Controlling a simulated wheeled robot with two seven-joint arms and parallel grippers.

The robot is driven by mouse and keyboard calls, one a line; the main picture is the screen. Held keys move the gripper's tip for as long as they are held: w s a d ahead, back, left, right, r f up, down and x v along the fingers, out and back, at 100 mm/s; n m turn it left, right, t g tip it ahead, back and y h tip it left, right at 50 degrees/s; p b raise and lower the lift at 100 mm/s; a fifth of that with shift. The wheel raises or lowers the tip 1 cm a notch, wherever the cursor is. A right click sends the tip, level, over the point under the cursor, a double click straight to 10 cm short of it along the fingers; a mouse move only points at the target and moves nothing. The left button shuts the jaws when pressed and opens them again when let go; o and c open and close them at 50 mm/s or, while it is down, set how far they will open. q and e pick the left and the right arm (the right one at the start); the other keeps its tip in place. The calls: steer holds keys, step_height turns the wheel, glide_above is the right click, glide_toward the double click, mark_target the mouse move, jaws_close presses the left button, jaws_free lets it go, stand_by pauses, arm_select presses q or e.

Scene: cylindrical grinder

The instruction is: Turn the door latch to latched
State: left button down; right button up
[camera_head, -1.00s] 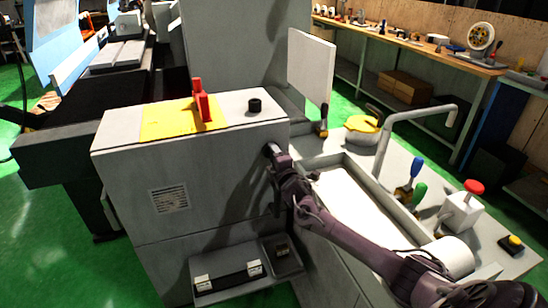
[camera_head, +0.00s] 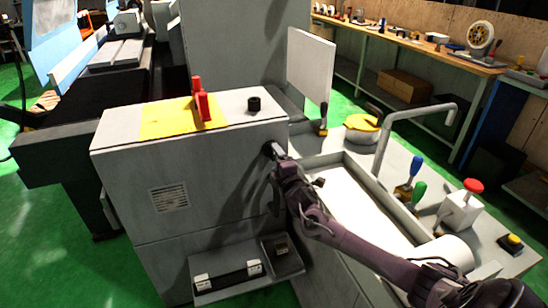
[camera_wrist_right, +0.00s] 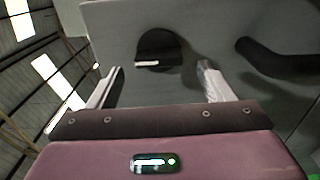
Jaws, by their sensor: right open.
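The door latch appears to be the dark round knob (camera_wrist_right: 158,48) with a pale bar on its lower part, on a grey panel in the right wrist view. My right gripper (camera_wrist_right: 162,70) is open, with its two pale fingers apart on either side of the knob. The frames do not show whether either finger touches it. In the head view the right gripper (camera_head: 274,151) is at the right edge of the grey cabinet (camera_head: 220,170). There the knob is hidden or too small to tell. My left gripper is not in view.
A dark curved handle (camera_wrist_right: 285,60) is right of the knob in the wrist view. In the head view, a red lever (camera_head: 201,102) and a black knob (camera_head: 254,104) stand on the cabinet top. A bent grey pipe (camera_head: 385,140) rises behind my right arm.

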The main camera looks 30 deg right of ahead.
steer(key=shift+v, duration=2.2)
